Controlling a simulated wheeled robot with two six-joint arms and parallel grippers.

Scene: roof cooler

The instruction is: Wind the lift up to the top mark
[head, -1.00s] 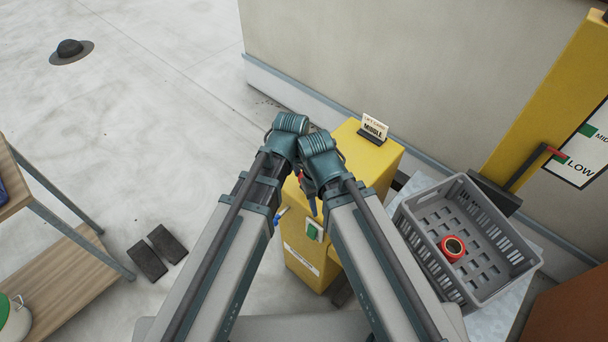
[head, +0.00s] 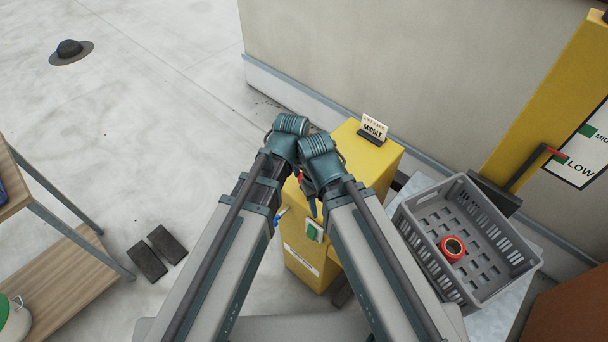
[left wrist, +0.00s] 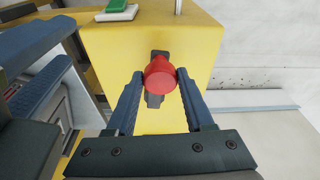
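The yellow winch box (head: 352,160) stands in front of my arms. In the left wrist view its crank's red knob (left wrist: 160,76) sits between the fingertips of my left gripper (left wrist: 159,84), with a narrow gap on each side. My right gripper (head: 311,204) is close beside the left one at the box; my arms mostly hide it and its opening cannot be made out. The yellow lift mast (head: 548,100) at the right has a board with LOW and MIDDLE marks; the red pointer (head: 556,152) is at LOW. The top mark is out of view.
A card reading MIDDLE (head: 373,128) stands on the box. A grey crate (head: 420,240) with a red roll (head: 453,248) inside is at the right. A green switch (head: 313,233) is on the box front. A wooden shelf (head: 60,265) is at the left; floor between is mostly clear.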

